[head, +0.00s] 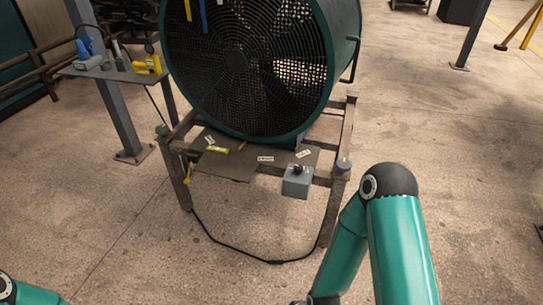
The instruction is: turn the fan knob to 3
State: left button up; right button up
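A large round fan (262,65) with a dark mesh grille and a green housing stands on a wooden frame. A small grey box (297,184) is mounted at the frame's front right, with a dark knob (299,168) on its top. The knob's setting is too small to read. Several small white labels (265,158) lie around the board, and I cannot read them. My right arm is bent at the right of the box, apart from it, and its gripper is out of view below. Only part of my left arm shows at bottom left; its gripper is out of view.
A side shelf (115,73) at left holds a blue tool (88,55) and a yellow tool (149,66). A grey post (109,85) stands there. A black cable (273,262) loops over the floor before the frame.

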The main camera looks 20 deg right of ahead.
aim_at(299, 169)
jog(key=z, duration=0.1)
jog(key=i, duration=0.9)
jog(key=z, duration=0.6)
